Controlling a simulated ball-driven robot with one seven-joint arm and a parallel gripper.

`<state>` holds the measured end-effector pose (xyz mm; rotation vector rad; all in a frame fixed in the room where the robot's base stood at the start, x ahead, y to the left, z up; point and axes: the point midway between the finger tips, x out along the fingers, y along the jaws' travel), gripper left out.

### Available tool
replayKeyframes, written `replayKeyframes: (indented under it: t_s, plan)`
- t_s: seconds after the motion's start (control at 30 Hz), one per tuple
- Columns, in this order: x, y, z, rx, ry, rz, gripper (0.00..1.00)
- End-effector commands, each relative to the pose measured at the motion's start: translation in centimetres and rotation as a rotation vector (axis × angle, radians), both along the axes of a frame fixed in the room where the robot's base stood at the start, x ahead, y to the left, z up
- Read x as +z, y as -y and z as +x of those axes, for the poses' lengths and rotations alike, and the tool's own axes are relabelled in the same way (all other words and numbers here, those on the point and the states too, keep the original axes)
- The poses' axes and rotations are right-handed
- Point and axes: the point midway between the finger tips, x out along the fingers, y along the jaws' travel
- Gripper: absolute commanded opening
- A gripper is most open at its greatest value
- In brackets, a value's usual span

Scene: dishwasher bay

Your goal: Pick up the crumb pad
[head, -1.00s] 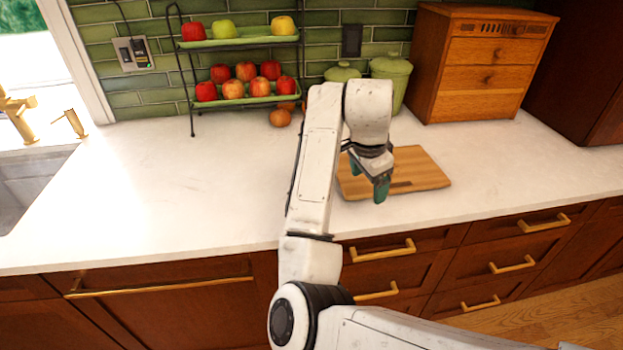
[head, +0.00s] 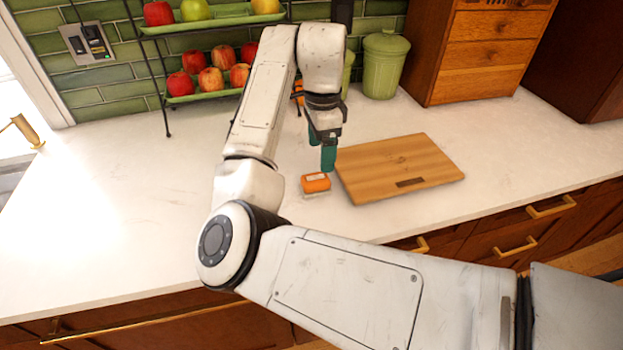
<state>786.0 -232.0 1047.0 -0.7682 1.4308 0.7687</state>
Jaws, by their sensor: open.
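My gripper (head: 321,150) is open, with teal fingers pointing down. It is above and slightly behind the pad in the picture, and nothing shows between the fingers. The nearer finger partly covers the farther one. I cannot tell the exact height of the fingertips above the counter.
A wooden cutting board (head: 400,168) lies right of the pad. A two-tier fruit rack (head: 150,68) and a green canister (head: 384,66) stand behind, with a wooden drawer box (head: 482,50) at right. The counter (head: 130,190) is clear at left.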

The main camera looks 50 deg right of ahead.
Motion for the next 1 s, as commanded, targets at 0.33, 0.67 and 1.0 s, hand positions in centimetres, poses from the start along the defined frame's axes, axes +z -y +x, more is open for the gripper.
replayKeyframes:
  t_s: [0.33,0.67,1.0]
  plan:
    - [-4.5,0.0,0.0,0.001,-0.001,0.001,0.83]
    - [-8.7,0.1,0.3,0.003,-0.002,0.001,0.83]
    - [-9.7,0.1,0.3,0.001,0.0,0.0,0.83]
